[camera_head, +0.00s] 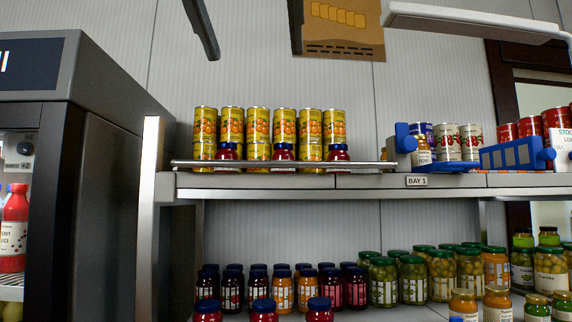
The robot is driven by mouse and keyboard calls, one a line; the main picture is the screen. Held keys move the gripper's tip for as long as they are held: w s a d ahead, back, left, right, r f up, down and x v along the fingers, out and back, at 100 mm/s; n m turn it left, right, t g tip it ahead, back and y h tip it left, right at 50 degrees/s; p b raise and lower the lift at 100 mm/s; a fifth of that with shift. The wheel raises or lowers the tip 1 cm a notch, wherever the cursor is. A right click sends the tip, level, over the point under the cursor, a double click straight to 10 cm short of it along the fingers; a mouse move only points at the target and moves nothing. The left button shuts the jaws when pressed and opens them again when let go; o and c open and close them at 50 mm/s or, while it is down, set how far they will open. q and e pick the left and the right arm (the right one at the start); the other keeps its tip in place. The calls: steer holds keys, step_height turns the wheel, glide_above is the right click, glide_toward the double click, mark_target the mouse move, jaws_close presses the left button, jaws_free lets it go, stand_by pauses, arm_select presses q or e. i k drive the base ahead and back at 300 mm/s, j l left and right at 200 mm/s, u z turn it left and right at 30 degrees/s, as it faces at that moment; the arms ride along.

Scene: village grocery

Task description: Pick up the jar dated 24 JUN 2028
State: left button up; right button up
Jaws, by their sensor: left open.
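Three red jars with blue lids stand in a row on the upper shelf (290,182), in front of stacked yellow cans: a left one (228,152), a middle one (284,153) and a right one (339,153). A thin metal edge hides their bases. Three more red jars with blue lids show at the bottom edge: left (207,312), middle (263,312) and right (319,312), cut off by the frame. No date is readable on any jar. My left gripper (255,56) is open and empty, its two dark fingers high above the yellow cans. My right gripper is out of view.
Yellow cans (258,124) fill the upper shelf behind the jars. A blue holder (405,143) and blue rack (515,154) stand to the right. A brown pack (343,28) is behind the left fingers. A dark cabinet (105,150) is at left. Lower jars (383,281) are crowded.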

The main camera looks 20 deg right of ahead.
mark_target(282, 151)
steer(key=i+l, duration=0.35)
steer(key=i, duration=0.15)
steer(key=i+l, duration=0.35)
steer(key=i, duration=0.15)
